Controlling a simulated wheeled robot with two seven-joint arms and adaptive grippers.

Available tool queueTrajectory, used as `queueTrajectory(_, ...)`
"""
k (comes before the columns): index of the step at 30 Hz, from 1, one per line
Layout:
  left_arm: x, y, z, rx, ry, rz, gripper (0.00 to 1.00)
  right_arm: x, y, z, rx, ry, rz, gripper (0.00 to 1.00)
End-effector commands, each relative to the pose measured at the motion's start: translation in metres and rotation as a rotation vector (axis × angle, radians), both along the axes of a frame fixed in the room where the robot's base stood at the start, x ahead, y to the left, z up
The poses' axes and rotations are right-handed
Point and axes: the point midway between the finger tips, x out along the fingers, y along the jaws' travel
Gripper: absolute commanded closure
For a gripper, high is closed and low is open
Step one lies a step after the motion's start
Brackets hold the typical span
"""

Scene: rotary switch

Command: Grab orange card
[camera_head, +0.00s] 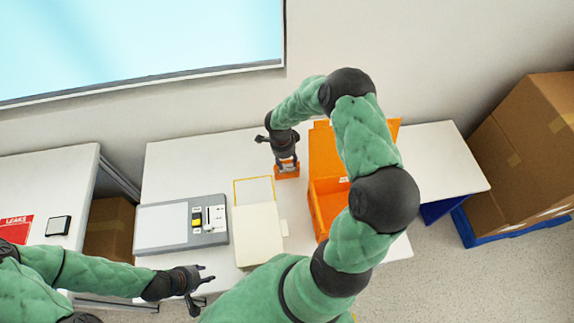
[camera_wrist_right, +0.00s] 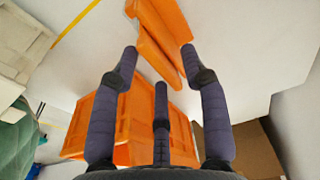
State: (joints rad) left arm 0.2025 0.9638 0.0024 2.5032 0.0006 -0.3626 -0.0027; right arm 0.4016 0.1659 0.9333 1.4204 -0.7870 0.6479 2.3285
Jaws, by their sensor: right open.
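A small orange piece (camera_head: 287,171), which I take to be the orange card, possibly with a holder, is on the white table left of the large orange bin. In the right wrist view the orange card (camera_wrist_right: 166,30) shows as slanted orange slabs with a narrow gap between them. My right gripper (camera_head: 286,159) is over it. In the wrist view the open fingers (camera_wrist_right: 158,56) point at the piece, with the fingertips on either side of its near part; I cannot tell whether they touch. My left gripper (camera_head: 205,276) is open and empty near the table's front edge.
A large orange bin (camera_head: 325,205) stands right of the card, partly hidden by my right arm; it also shows in the wrist view (camera_wrist_right: 95,125). A grey device (camera_head: 170,225) and a cream box (camera_head: 258,235) stand left. Cardboard boxes (camera_head: 525,140) stand right.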

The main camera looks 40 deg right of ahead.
Motion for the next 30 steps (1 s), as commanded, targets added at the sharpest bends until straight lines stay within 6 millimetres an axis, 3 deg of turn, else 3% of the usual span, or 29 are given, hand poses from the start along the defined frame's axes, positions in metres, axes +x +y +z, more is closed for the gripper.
queueTrajectory(5, 0.0, 0.0, 0.0, 0.0, 0.0, 0.0, 0.6, 0.0, 0.0, 0.0, 0.0, 0.0, 0.0, 0.55)
queueTrajectory(10, 0.0, 0.0, 0.0, 0.0, 0.0, 0.0, 0.6, 0.0, 0.0, 0.0, 0.0, 0.0, 0.0, 1.0)
queueTrajectory(23, 0.0, 0.0, 0.0, 0.0, 0.0, 0.0, 0.6, 0.0, 0.0, 0.001, 0.0, 0.0, 0.0, 1.0)
queueTrajectory(30, 0.0, 0.0, 0.001, 0.0, 0.0, 0.0, 0.6, 0.001, 0.0, 0.017, -0.001, -0.002, -0.001, 1.0)
